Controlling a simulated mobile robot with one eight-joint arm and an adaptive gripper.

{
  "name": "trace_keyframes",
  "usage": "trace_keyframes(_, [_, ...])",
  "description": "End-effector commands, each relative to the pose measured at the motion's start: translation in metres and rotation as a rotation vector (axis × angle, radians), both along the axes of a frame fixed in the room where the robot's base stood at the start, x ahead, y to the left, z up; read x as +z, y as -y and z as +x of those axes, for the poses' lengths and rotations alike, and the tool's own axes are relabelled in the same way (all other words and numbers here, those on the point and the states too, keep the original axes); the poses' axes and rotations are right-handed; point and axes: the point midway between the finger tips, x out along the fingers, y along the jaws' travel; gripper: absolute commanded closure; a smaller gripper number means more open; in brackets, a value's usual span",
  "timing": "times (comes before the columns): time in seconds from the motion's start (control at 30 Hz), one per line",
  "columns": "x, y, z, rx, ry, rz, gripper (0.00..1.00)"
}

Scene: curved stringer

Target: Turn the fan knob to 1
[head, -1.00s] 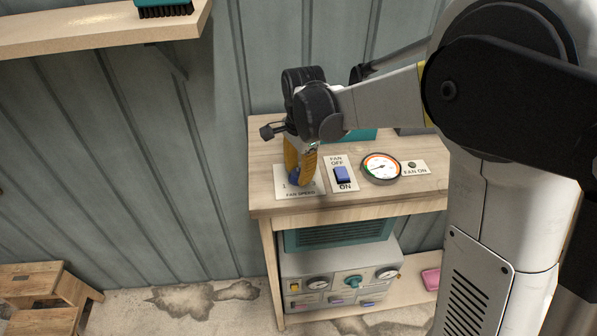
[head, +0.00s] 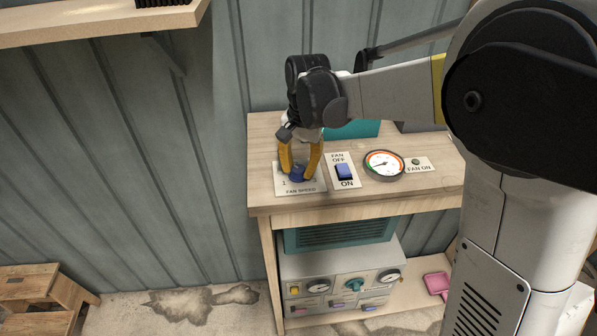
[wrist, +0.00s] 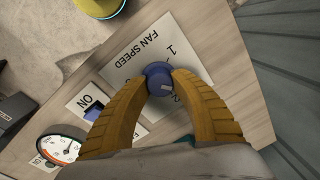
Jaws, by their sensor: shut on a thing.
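The blue fan knob (head: 297,173) stands on the white plate (head: 302,190) marked "FAN SPEED", at the left of the wooden bench top. A "1" is printed on the plate to the left of the knob in the head view. My gripper (head: 299,172) points down with its yellow fingers on either side of the knob, shut on it. In the wrist view the knob (wrist: 160,80) sits between the fingertips, with a pale mark on its top.
Right of the knob are a blue fan switch (head: 345,171), a round gauge (head: 384,164) and a "FAN ON" lamp plate (head: 418,164). A teal box (head: 352,130) stands behind. A shelf (head: 100,25) juts from the wall at upper left.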

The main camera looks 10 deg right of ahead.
Motion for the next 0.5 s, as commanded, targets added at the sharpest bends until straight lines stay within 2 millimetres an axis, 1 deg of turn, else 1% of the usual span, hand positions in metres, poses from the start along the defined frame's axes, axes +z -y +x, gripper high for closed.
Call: trace_keyframes(0.5, [-0.0014,0.0002,0.0008,0.486,0.000,-0.001,1.00])
